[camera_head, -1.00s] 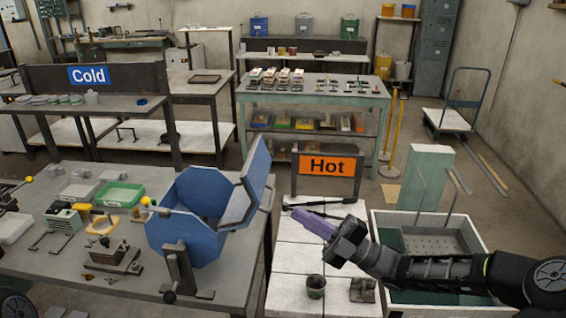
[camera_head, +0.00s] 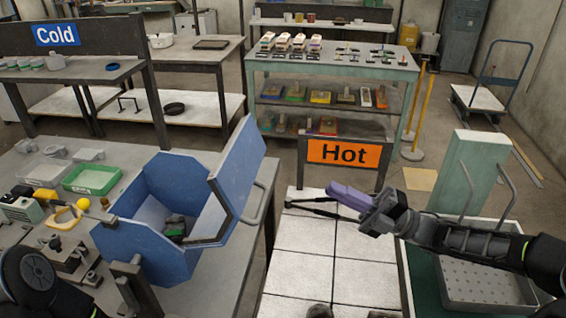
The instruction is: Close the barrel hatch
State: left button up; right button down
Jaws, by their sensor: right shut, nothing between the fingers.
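The blue barrel (camera_head: 150,240) stands on the grey workbench at the left, tilted on its stand. Its hatch (camera_head: 238,180) is a blue panel with a grey rim and a handle (camera_head: 262,203), swung up and open on the right side. A dark greenish item (camera_head: 178,228) shows inside the barrel. My right gripper (camera_head: 338,190), with purple fingers, is shut and empty above the white tiled table, to the right of the hatch and apart from it. Part of my left arm shows at the lower left; its gripper is out of view.
A "Hot" sign (camera_head: 344,152) stands behind the white tiled table (camera_head: 300,260). A green tray (camera_head: 92,178) and several small tools lie left of the barrel. A bin with a perforated tray (camera_head: 480,280) is at the lower right.

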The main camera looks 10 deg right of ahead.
jog(key=p+x, duration=0.5)
jog(key=x, duration=0.9)
dwell(0.5)
